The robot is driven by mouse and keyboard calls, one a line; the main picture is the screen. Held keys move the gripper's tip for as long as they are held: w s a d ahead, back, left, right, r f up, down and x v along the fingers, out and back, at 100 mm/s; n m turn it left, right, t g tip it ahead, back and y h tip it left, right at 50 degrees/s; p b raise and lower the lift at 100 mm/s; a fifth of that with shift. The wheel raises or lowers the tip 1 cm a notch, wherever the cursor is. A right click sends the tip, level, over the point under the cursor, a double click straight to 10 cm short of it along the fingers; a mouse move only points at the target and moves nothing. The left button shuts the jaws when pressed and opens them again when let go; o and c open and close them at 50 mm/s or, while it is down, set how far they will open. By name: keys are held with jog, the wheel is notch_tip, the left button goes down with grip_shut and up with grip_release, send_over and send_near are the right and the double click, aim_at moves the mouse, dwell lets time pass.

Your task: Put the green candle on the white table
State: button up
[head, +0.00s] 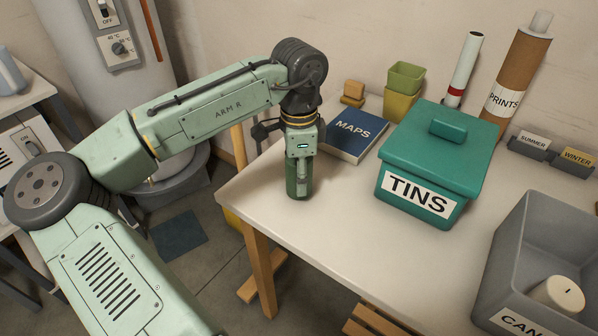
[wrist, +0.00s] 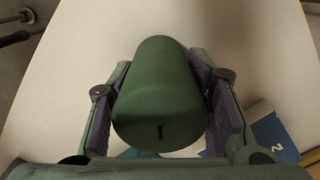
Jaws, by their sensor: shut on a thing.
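My gripper (head: 301,180) is shut on the green candle (wrist: 160,85). In the wrist view the candle is a dark green cylinder between the two finger pads, with its short dark wick toward the camera. In the head view the candle (head: 292,182) shows as dark green below my wrist, partly hidden by the gripper. It is upright over the left part of the white table (head: 330,240). Its lower end appears at or very near the tabletop; I cannot tell whether it touches.
A blue MAPS book (head: 356,135) lies just behind and right of my gripper. A teal TINS box (head: 430,160) stands further right. A grey bin (head: 525,235) holding a white candle (head: 558,294) is at the right front. The table's left front area is clear.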

jog(key=shift+f, duration=0.15)
jog(key=o, duration=1.3)
jog(key=shift+o, duration=0.2)
notch_tip(320, 180, up, 12)
jog(key=shift+r+b, duration=0.2)
jog(key=shift+b, duration=0.15)
